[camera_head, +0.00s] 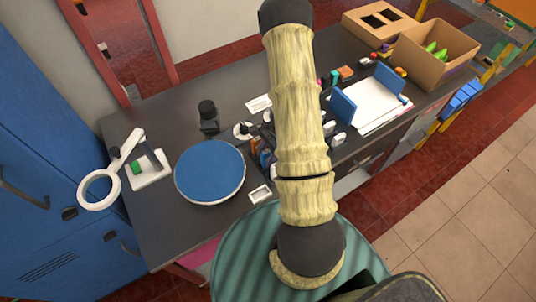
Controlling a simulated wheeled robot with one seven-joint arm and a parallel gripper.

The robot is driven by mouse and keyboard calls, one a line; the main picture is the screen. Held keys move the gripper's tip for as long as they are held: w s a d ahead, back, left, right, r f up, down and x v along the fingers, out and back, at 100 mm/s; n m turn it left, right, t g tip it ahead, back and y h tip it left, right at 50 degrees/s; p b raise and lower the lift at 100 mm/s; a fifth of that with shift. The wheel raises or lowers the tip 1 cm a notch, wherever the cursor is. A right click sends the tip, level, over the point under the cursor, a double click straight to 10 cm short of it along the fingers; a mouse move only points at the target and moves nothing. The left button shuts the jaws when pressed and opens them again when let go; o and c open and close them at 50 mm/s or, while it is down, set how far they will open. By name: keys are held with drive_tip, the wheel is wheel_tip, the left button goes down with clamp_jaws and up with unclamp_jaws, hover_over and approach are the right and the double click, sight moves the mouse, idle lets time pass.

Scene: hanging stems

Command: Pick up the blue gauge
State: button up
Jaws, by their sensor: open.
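I cannot pick out a blue gauge for certain. A large round blue disc (210,171) with a pale rim lies flat on the dark table, left of my arm, but no dial or marks show on it. A cluster of small dark, blue and orange items (262,152) sits beside my arm and is partly hidden by it. My arm crosses the middle of the view up to the top edge. My gripper does not show.
The dark table (160,220) holds a white magnifier lamp (98,190), a black knobbed device (208,117), blue upright panels (342,106) by white sheets (372,112), and a cardboard box (428,62). A blue cabinet (50,160) stands left. Tiled floor (470,200) is clear at right.

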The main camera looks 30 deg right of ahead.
idle(0.5)
clamp_jaws()
wheel_tip(320, 180, up, 10)
drive_tip(key=shift+b, duration=0.75)
idle(0.5)
drive_tip(key=shift+d, duration=0.1)
